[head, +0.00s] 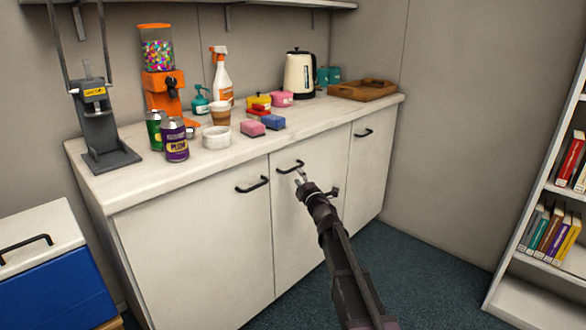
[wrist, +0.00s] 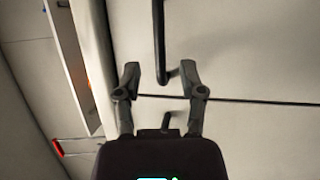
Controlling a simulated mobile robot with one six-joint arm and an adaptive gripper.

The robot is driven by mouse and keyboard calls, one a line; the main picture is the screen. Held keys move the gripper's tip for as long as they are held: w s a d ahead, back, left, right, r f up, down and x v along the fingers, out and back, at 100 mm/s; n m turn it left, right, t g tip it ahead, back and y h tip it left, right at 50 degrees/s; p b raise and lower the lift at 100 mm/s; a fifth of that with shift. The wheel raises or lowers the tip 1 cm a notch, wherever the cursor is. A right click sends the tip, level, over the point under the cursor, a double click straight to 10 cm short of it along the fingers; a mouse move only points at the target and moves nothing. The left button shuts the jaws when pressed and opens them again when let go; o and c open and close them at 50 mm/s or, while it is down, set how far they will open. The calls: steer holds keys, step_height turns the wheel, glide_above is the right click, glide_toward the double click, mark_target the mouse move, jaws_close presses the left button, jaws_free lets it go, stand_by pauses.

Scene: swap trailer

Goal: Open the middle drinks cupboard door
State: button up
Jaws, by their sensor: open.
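The middle cupboard door (head: 300,225) is white and stands shut, flush with its neighbours. Its black bar handle (head: 290,166) is near the top of the door. My gripper (head: 301,176) is in front of this handle, partly over its right end in the head view. In the wrist view the two fingers of my gripper (wrist: 160,72) are spread apart. One end of the middle handle (wrist: 160,35) shows between the fingertips, with nothing gripped. I cannot tell whether the fingers touch it.
The left door (head: 195,245) and right door (head: 368,165) are shut, with handles of their own. The counter (head: 180,185) above holds cans, sponges, a kettle and a tray. A blue box (head: 55,285) is at left and a bookshelf (head: 530,250) at right. The carpet (head: 430,275) between is clear.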

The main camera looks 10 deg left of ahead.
mark_target(294, 169)
steer(key=shift+p+x, duration=0.35)
steer(key=shift+x, duration=2.35)
jaws_close()
